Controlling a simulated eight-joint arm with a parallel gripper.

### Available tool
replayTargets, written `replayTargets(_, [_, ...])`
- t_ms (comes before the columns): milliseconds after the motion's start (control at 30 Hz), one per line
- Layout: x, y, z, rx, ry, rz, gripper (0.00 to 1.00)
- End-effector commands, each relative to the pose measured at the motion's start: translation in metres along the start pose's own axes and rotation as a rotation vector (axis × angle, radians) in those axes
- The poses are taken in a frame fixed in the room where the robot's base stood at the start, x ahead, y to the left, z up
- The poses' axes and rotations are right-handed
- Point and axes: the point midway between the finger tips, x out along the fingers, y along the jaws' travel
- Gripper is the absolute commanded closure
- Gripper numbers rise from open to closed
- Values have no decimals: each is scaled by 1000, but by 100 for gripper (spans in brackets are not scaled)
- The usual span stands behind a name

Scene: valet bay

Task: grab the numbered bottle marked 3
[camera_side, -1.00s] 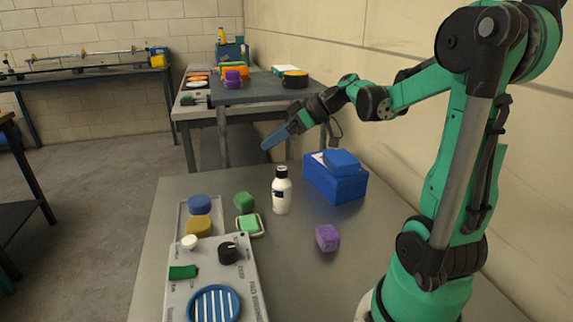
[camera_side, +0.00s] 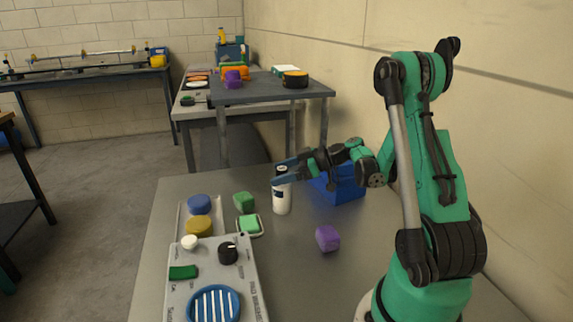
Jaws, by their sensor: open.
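A white bottle (camera_side: 282,200) with a dark cap stands upright on the grey metal table (camera_side: 300,285). A dark label patch shows on its side, but no number can be read. My gripper (camera_side: 275,175) is open, with its blue fingers at the upper part of the bottle, near the cap and shoulder. The fingers overlap the bottle in this view, and I cannot tell whether they touch it or pass in front of it. Part of the bottle's upper body is hidden by them.
A blue bin (camera_side: 348,188) stands behind my gripper, partly hidden. A purple block (camera_side: 328,238) lies right of the bottle. A green block (camera_side: 244,202), a green sponge-like piece on a white dish (camera_side: 259,228) and a grey control panel (camera_side: 250,290) lie to the left.

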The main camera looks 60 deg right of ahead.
Motion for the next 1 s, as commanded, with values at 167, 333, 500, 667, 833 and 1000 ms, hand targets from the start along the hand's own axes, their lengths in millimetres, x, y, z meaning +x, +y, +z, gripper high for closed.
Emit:
replayTargets(167, [20,0,0,-1,-1,-2,27])
replayTargets(333, [23,0,0,1,-1,0,27])
replayTargets(500, [23,0,0,1,0,0,36])
replayTargets(667, [23,0,0,1,0,0,81])
replayTargets(833, [23,0,0,1,0,0,100])
replayTargets(1000, [23,0,0,1,0,0,100])
